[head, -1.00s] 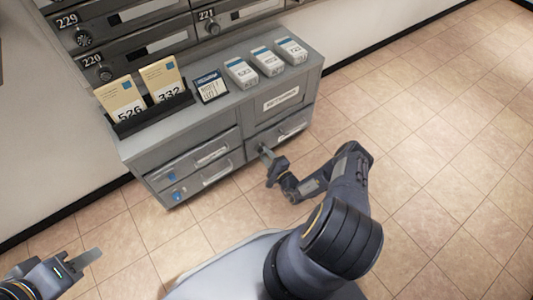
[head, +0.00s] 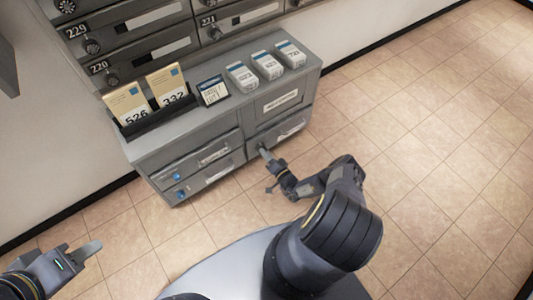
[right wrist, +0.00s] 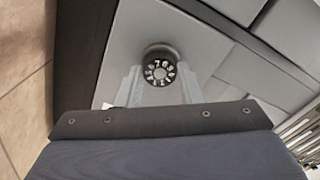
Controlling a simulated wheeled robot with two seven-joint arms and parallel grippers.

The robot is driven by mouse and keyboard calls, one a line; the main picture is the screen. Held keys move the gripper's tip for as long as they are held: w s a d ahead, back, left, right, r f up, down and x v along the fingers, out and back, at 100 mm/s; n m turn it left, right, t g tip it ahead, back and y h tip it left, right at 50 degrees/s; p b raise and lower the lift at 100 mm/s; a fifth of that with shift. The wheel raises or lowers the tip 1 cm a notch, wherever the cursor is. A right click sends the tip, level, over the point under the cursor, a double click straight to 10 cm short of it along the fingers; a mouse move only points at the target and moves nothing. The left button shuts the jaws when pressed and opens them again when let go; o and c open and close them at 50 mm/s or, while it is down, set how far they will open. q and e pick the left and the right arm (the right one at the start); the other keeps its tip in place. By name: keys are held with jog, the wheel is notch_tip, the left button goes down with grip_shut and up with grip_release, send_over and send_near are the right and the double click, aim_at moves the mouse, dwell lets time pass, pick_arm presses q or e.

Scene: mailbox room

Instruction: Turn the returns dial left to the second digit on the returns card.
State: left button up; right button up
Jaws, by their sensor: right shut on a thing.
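The returns dial (right wrist: 160,70) is a round black knob with white digits around its face. It sits on the grey front of the low cabinet (head: 190,145), between my right gripper's fingers in the right wrist view. My right gripper (head: 264,153) is shut on the dial at the lower right drawer front; it also shows in the right wrist view (right wrist: 160,78). A small card with a dark blue header (head: 213,90) stands on the cabinet top; its writing is too small to read. My left gripper (head: 88,250) is empty at lower left, away from the cabinet.
Envelopes marked 526 (head: 128,106) and 332 (head: 168,88) stand in a dark holder. Several white boxes with blue tops, one here (head: 267,66), stand to their right. Mailbox doors (head: 150,50) rise behind. The tiled floor (head: 430,150) at right is clear.

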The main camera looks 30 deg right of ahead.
jog(key=shift+n, duration=1.1)
jog(key=o, duration=1)
